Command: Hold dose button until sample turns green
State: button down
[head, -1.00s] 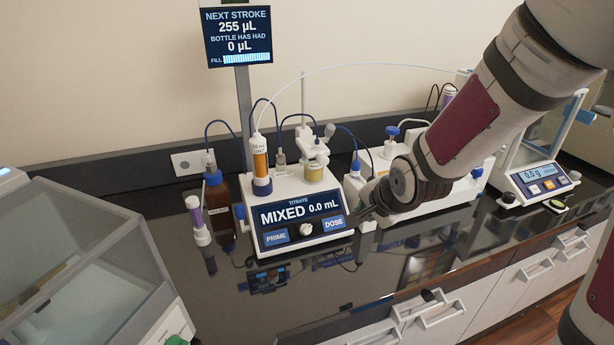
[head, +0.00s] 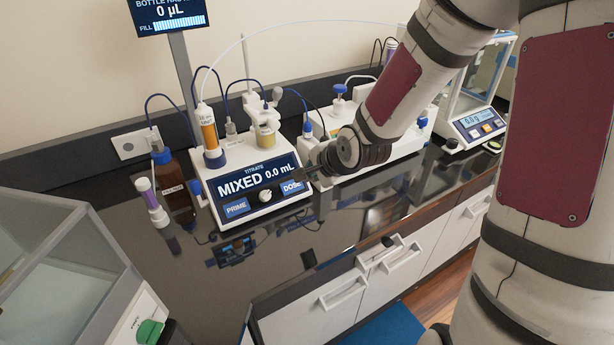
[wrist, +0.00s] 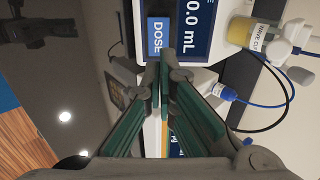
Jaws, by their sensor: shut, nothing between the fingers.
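The titrator (head: 250,205) stands on the dark bench, its screen reading MIXED 0.0 mL. The blue DOSE button (head: 292,187) is at the right of its front panel; it also shows in the wrist view (wrist: 156,38). The sample, a small capped vessel (head: 266,138) with yellow contents and no green, sits on top of the titrator; it also shows in the wrist view (wrist: 240,32). My gripper (head: 309,190) is shut and empty at the right edge of the DOSE button. In the wrist view its fingertips (wrist: 165,58) are beside the button; contact cannot be told.
An orange-filled syringe (head: 208,130) stands on the titrator, with a brown bottle (head: 174,185) and a purple-and-white tube (head: 150,200) to its left. A white pump unit (head: 385,150) and a balance (head: 478,125) stand to the right. A clear-walled box (head: 60,260) is at front left.

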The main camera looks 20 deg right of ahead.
aim_at(292, 185)
jog(key=b+x, duration=0.1)
jog(key=x, duration=1)
jog(key=shift+w+a+f+b, duration=0.1)
jog(key=shift+w+f+b, duration=0.15)
jog(key=shift+b, duration=0.1)
jog(key=shift+w+f+b, duration=0.3)
jog(key=shift+w+f, duration=0.15)
jog(key=shift+f, duration=0.15)
jog(key=shift+a, duration=0.1)
jog(key=shift+s+r+p, duration=0.2)
jog(key=shift+r+p, duration=0.15)
jog(key=shift+p, duration=0.7)
dwell(4.8)
